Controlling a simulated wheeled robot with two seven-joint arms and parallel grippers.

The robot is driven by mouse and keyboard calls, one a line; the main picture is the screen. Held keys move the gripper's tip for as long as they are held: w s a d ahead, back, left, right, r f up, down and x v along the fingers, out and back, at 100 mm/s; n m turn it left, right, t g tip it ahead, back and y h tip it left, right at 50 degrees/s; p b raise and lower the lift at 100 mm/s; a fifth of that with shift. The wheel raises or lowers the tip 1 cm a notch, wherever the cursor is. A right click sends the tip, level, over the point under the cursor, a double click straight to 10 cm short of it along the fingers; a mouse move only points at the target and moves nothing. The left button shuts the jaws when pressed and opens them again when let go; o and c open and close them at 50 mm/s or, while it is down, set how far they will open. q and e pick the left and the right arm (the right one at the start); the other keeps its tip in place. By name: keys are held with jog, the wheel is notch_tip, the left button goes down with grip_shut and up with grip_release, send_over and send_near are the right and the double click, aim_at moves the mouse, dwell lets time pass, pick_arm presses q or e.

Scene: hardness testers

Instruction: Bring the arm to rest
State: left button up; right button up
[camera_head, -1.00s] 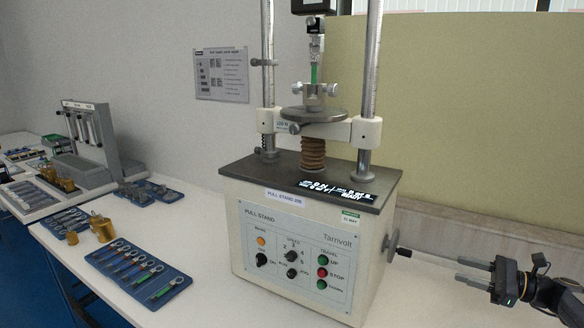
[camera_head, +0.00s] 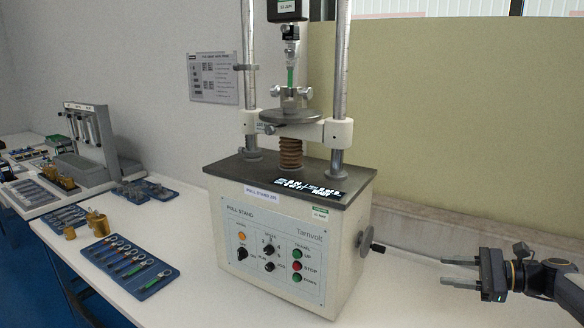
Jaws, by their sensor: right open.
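My right gripper (camera_head: 461,270) is at the right in the head view, its two fingers apart with nothing between them. It is to the right of the pull stand (camera_head: 285,235), clear of the crank handle (camera_head: 370,242) on the stand's side. The pull stand is a cream box with a dark top, two steel columns and a front panel of knobs and buttons. A green piece (camera_head: 291,76) sits upright between the upper grip and the lower clamp (camera_head: 291,98). My left gripper is not in view.
A blue tray (camera_head: 150,292) with several tagged pieces lies left of the stand. Brass weights (camera_head: 97,224) stand behind it. A grey rack (camera_head: 90,150) and more trays are at the far left. Bare white table (camera_head: 400,300) lies between stand and right gripper.

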jog(key=s+a+r+n+g+h+p, duration=0.1)
jog(key=s+a+r+n+g+h, duration=0.2)
jog(key=s+a, duration=0.4)
jog(key=s+a+r+n+h+p, duration=0.2)
jog(key=s+a+r+n+h, duration=0.1)
jog(key=s+a+n, duration=0.3)
jog(key=s+a+f+n+h+p, duration=0.1)
jog(key=s+n, duration=0.3)
jog(key=s, duration=0.6)
jog(key=s+a+f+n+t+h, duration=0.1)
jog(key=s+a+f+n+h, duration=0.2)
jog(key=s, duration=0.7)
jog(key=shift+f+n+t+p, duration=0.3)
jog(key=shift+f+n+p, duration=0.1)
jog(key=shift+f+n, duration=0.4)
